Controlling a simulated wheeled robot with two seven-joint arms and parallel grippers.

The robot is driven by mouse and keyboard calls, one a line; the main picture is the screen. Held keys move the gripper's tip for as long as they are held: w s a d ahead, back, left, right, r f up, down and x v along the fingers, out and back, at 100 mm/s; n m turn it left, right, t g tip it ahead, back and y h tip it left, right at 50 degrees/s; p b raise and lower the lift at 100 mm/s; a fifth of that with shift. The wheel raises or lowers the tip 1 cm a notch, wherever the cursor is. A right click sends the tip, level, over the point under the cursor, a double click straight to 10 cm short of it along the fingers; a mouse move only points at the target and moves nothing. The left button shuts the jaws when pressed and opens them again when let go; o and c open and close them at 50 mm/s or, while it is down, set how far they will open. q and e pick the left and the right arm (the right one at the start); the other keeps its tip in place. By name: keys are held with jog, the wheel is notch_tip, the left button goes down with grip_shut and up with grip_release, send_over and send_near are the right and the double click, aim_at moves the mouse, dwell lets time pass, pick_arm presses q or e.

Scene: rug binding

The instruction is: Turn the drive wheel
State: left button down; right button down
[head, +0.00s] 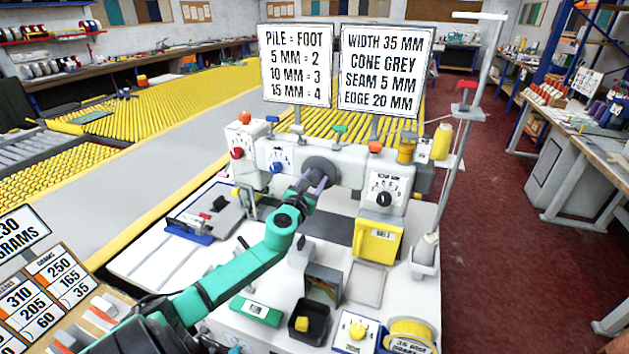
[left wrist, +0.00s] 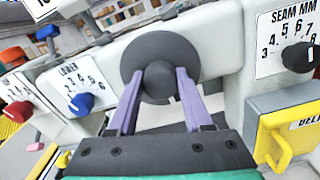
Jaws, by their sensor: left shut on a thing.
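The drive wheel (head: 322,170) is a dark grey disc with a round hub, on the front of the white machine. It fills the upper middle of the left wrist view (left wrist: 160,50). My left gripper (head: 310,187) reaches it from the front at the end of the green arm. Its two purple fingers (left wrist: 158,80) lie on either side of the hub and are shut on it. The fingers cover the lower sides of the disc. My right gripper is in neither view.
A blue LOWER dial (left wrist: 80,102) is left of the wheel. A black-knobbed SEAM MM dial (head: 384,198) and a yellow BELT cover (head: 378,243) are to its right. Signs (head: 297,65) stand above. A dark box (head: 323,284) and a black bin (head: 305,322) stand on the white worktop in front.

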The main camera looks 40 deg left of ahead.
pick_arm(q)
jog(key=n+b, duration=0.1)
jog(key=n, duration=0.5)
jog(key=shift+a+n, duration=0.15)
jog(key=shift+n, duration=0.15)
jog(key=n, duration=0.5)
jog(key=shift+b, duration=0.4)
jog(key=n, duration=0.5)
jog(key=shift+a+n, duration=0.1)
jog(key=shift+n, duration=0.3)
jog(key=n, duration=0.5)
jog(key=shift+f+n, duration=0.25)
jog(key=shift+n, duration=0.05)
jog(key=shift+s, duration=0.1)
jog(key=shift+c, duration=1.6)
grip_release()
jog(key=shift+a, duration=0.1)
